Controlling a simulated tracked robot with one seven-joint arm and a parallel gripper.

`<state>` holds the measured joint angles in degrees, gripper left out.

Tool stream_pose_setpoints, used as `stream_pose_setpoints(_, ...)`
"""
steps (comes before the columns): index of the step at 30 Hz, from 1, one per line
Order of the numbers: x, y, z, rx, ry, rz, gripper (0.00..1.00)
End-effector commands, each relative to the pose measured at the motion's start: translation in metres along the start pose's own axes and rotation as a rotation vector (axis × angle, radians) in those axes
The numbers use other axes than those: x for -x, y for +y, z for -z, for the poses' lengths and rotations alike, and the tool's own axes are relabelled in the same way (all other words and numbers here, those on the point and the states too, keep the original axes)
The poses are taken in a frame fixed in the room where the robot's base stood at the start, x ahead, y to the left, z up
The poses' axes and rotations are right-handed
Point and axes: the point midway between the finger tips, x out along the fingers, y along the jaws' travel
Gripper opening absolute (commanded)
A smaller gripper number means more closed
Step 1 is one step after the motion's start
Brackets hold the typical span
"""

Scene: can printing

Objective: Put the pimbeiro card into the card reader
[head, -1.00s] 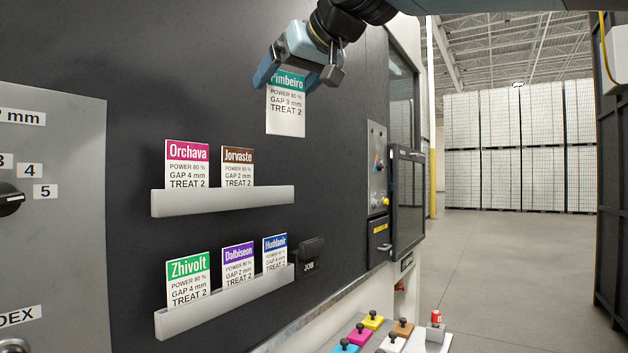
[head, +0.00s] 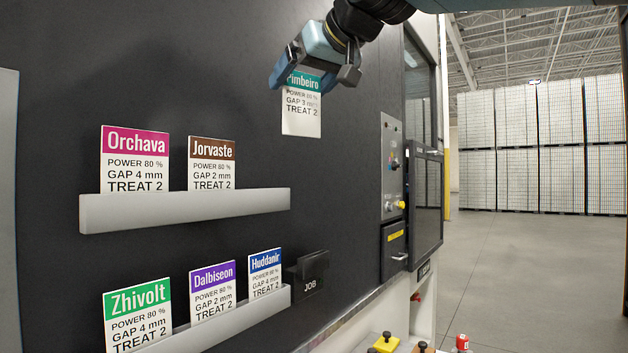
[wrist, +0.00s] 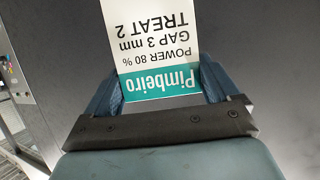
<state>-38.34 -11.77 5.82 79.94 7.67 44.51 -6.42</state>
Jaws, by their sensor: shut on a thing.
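The Pimbeiro card (head: 302,108), white with a teal header, hangs upright from my gripper (head: 312,78) in the head view. My gripper is shut on its top edge, and the header is partly covered by a finger. In the wrist view the card (wrist: 155,40) appears upside down between the two fingers (wrist: 160,92). The card reader (head: 308,268), a small black box marked JOB, is on the dark wall at the right end of the lower rack. The card is above it and apart from it. The reader's slot cannot be made out.
The upper rack (head: 185,211) holds the Orchava (head: 135,160) and Jorvaste (head: 211,165) cards. The lower rack (head: 225,325) holds Zhivolt (head: 138,318), Dalbiseon (head: 212,292) and Huddanir (head: 265,272). A control panel (head: 392,165) is to the right. The wall between card and reader is clear.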

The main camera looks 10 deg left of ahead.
Motion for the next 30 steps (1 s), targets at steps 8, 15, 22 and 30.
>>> stream_pose_setpoints(8,-0.035,0.016,-0.021,0.028,-0.026,0.055,0.59)
stream_pose_setpoints(15,-0.088,0.057,-0.057,0.066,-0.013,0.137,0.59)
stream_pose_setpoints(22,-0.13,0.077,-0.097,0.098,-0.024,0.232,0.59)
stream_pose_setpoints(30,-0.153,0.094,-0.121,0.117,-0.005,0.287,0.59)
